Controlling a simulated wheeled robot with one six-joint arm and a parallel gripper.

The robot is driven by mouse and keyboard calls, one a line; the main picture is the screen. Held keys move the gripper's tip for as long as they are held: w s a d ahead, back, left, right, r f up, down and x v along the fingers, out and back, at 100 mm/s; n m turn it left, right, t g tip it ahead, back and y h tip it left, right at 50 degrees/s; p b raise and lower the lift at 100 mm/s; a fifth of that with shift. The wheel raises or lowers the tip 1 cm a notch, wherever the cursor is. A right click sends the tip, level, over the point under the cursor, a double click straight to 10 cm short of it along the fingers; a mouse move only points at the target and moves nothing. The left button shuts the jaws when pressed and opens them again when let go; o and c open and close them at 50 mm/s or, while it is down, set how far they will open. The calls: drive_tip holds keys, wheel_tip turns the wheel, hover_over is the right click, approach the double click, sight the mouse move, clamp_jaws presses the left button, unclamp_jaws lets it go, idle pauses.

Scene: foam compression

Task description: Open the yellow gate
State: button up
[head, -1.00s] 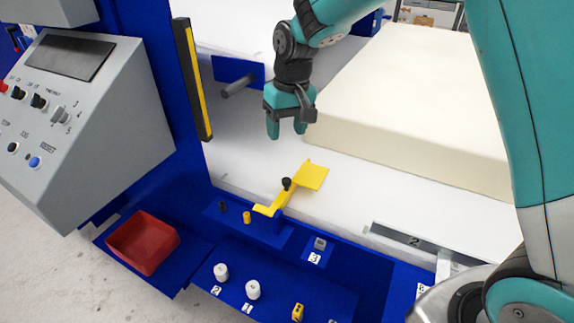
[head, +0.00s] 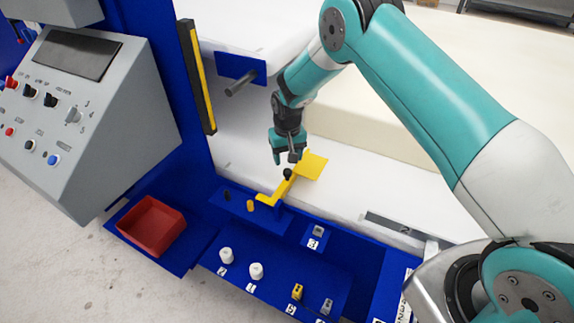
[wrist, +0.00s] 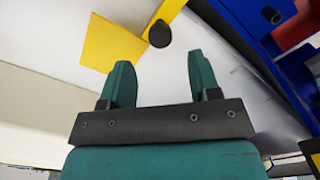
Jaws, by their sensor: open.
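The yellow gate (head: 309,167) is a bent yellow plate with a black knob (head: 288,174), mounted at the edge of the blue panel. My gripper (head: 286,158) is just above and behind the knob in the head view. In the wrist view the gripper (wrist: 158,82) is open, with its two teal fingers apart and nothing between them. The knob (wrist: 160,34) lies beyond the fingertips, roughly between their lines. The gate's yellow plate (wrist: 112,42) is beyond the left finger. I see no contact between the fingers and the knob.
A large cream foam block (head: 375,135) lies behind on the white bed. A grey control box (head: 85,120) and a red bin (head: 152,226) are at left. White knobs (head: 256,271) and a small yellow part (head: 297,291) sit on the blue front panel. A yellow-black post (head: 197,78) stands left of the arm.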

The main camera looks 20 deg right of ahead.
sight(287, 171)
wheel_tip(287, 171, down, 6)
drive_tip(key=shift+r+p, duration=0.1)
drive_tip(key=shift+p, duration=0.55)
clamp_jaws()
